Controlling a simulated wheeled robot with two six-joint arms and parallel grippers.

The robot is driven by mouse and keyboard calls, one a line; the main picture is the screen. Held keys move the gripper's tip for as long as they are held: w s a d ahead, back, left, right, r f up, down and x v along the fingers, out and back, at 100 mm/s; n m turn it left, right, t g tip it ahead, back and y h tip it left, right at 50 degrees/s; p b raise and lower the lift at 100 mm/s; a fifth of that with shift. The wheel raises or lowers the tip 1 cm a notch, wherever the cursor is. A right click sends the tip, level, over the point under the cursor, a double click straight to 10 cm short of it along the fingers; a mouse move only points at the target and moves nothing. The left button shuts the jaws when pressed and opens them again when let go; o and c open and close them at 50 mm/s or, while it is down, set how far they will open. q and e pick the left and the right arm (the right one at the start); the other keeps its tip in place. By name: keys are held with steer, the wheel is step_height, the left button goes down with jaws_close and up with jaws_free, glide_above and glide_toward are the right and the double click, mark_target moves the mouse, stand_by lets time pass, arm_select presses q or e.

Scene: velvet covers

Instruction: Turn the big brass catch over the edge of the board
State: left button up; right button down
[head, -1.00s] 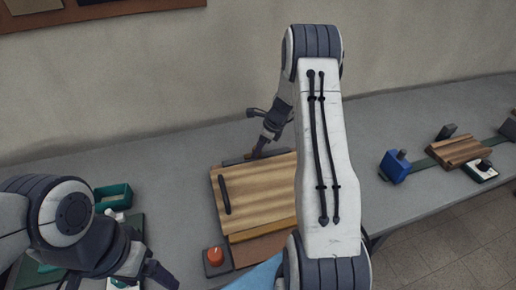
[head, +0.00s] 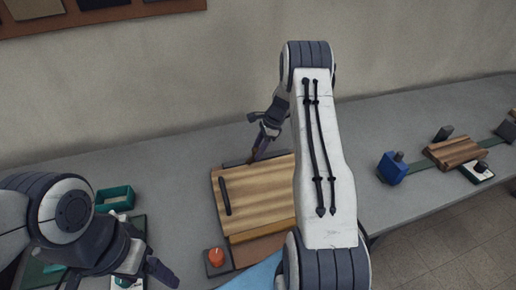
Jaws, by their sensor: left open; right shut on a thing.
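The wooden board (head: 250,190) lies on the grey bench, with a dark bar (head: 225,196) on its left part. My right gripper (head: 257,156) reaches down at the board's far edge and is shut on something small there. The brass catch is not clear; what the fingers hold is too small and partly hidden to make out, but it lies where the far edge is. My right arm hides the board's right side. My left gripper (head: 120,280) is open at the lower left, apart from the board.
An orange knob on a dark base (head: 216,256) stands at the board's near left corner. A green tray (head: 115,198) sits at left. A blue block (head: 392,168) and a striped wooden block (head: 455,152) stand at right. Bare bench lies behind the board.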

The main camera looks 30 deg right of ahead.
steer(key=n, duration=0.1)
steer(key=n+g, duration=0.1)
steer(key=n, duration=0.1)
steer(key=shift+w+f, duration=0.1)
steer(key=shift+f, duration=0.1)
steer(key=n+g, duration=0.1)
steer(key=n, duration=0.1)
steer(key=shift+n, duration=0.4)
steer(key=n+g, duration=0.1)
steer(key=n, duration=0.2)
steer(key=n+g+h, duration=0.1)
steer(key=n, duration=0.2)
steer(key=shift+a+b, duration=0.15)
steer(key=shift+b, duration=0.15)
steer(key=shift+n+g, duration=0.3)
steer(key=shift+c, duration=2.2)
jaws_free()
steer(key=shift+w+r, duration=0.1)
steer(key=shift+r, duration=0.05)
